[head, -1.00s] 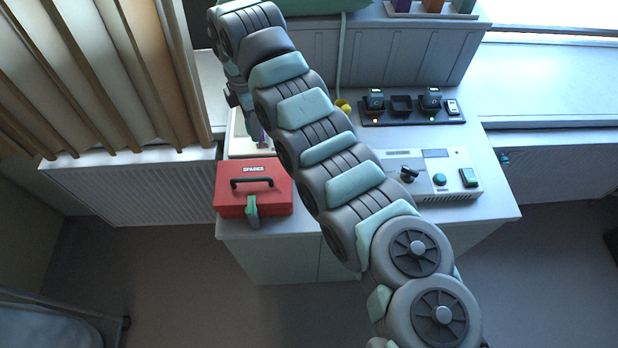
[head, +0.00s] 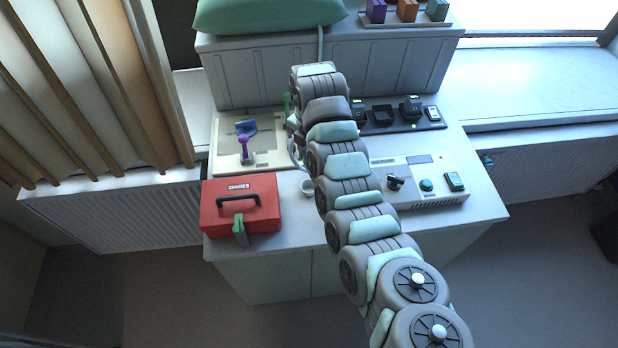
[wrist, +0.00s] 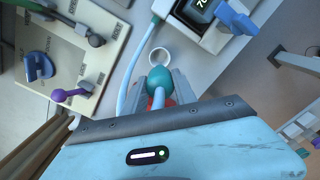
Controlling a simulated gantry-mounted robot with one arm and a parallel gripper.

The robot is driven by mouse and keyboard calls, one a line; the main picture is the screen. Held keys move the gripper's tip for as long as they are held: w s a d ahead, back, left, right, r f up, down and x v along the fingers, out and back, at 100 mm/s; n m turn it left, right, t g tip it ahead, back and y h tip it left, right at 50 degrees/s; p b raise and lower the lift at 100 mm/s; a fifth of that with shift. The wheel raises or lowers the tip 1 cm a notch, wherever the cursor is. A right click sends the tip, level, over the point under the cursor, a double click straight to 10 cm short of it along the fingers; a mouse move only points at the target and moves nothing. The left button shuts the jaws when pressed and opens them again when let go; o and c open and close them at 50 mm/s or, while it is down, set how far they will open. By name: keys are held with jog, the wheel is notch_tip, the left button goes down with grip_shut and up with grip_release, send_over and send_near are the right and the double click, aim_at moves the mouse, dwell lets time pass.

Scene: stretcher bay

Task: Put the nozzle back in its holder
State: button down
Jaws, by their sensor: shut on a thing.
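My gripper (wrist: 160,84) is shut on the nozzle. In the wrist view, the nozzle's rounded teal part (wrist: 160,78) sits between the grey fingers, with a reddish part partly hidden below it. A pale blue hose (wrist: 126,92) curves beside it to a teal fitting. The ring also shows in the head view (head: 308,187), right of the red box. In the head view, my arm hides most of the gripper and the nozzle.
A red box (head: 222,217) stands at the counter's front left. A cream panel (head: 275,158) with purple and blue levers is behind it. A white control unit (head: 430,199) and a black dock strip (head: 432,124) are on the right. The counter's front middle has free room.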

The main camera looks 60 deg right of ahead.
jog(key=shift+f, duration=5.85)
jog(key=shift+f+b, duration=0.35)
jog(key=shift+f, duration=0.05)
jog(key=c, duration=1)
grip_release()
jog(key=shift+r, duration=0.1)
jog(key=shift+w+r+p, duration=0.1)
jog(key=shift+r+p, duration=0.35)
jog(key=shift+r, duration=0.1)
notch_tip(320, 180, up, 12)
jog(key=shift+f, duration=0.2)
